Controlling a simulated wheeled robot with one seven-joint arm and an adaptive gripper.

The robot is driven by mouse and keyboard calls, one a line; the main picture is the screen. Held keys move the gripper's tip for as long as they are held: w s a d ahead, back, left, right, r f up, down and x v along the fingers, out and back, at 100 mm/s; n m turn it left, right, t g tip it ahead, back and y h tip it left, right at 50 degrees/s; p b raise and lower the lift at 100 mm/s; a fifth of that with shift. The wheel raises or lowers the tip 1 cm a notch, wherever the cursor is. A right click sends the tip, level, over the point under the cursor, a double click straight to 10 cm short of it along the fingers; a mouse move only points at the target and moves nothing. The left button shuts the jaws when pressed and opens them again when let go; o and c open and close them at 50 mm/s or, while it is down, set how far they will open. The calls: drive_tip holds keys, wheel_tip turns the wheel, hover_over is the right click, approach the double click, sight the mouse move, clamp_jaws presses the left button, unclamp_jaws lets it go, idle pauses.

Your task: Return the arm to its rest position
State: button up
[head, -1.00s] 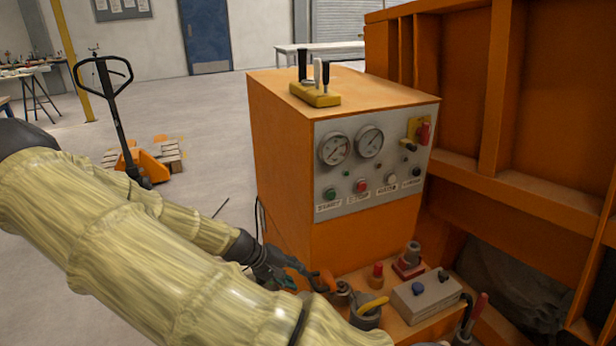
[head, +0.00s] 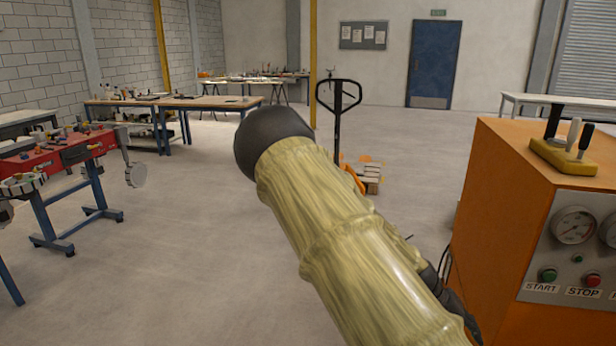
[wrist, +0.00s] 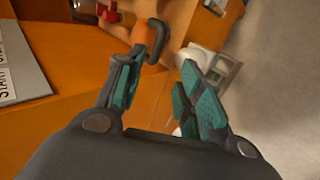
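My arm, in a pale yellow ribbed sleeve, crosses the middle of the head view and reaches down to the lower right. My gripper shows in the wrist view (wrist: 165,95), with two dark fingers and teal pads set apart. No object is seen between the pads. In the head view the gripper's fingers are out of sight past the bottom edge, beside the orange control cabinet (head: 485,215). In the wrist view the orange machine surface (wrist: 60,120) lies close behind the fingers.
The cabinet has gauges (head: 573,225), START and STOP buttons and a yellow lever block (head: 563,157) on top. A red tool bench (head: 60,155) stands at left, a pallet truck (head: 338,120) behind my arm. Open grey floor (head: 190,240) lies between. A red knob (wrist: 113,14) shows in the wrist view.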

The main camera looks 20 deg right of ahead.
drive_tip(key=s+a+f+n+t+y, duration=0.15)
drive_tip(key=s+a+f, duration=0.25)
drive_tip(key=a+f, duration=0.4)
drive_tip(key=s+a+f+n+t+y, duration=0.1)
drive_tip(key=s+a+f+n, duration=0.2)
drive_tip(key=s+a+f, duration=0.5)
drive_tip(key=s+a+f+n+t+y, duration=0.1)
drive_tip(key=a+f, duration=0.3)
drive_tip(key=a, duration=0.5)
drive_tip(key=s+a+f+n+t+y, duration=0.1)
drive_tip(key=s+a+f+y, duration=0.2)
drive_tip(key=a, duration=0.6)
drive_tip(key=shift+s+a+f, duration=0.2)
drive_tip(key=shift+s+f, duration=0.15)
drive_tip(key=shift+s, duration=0.15)
drive_tip(key=shift+d, duration=0.1)
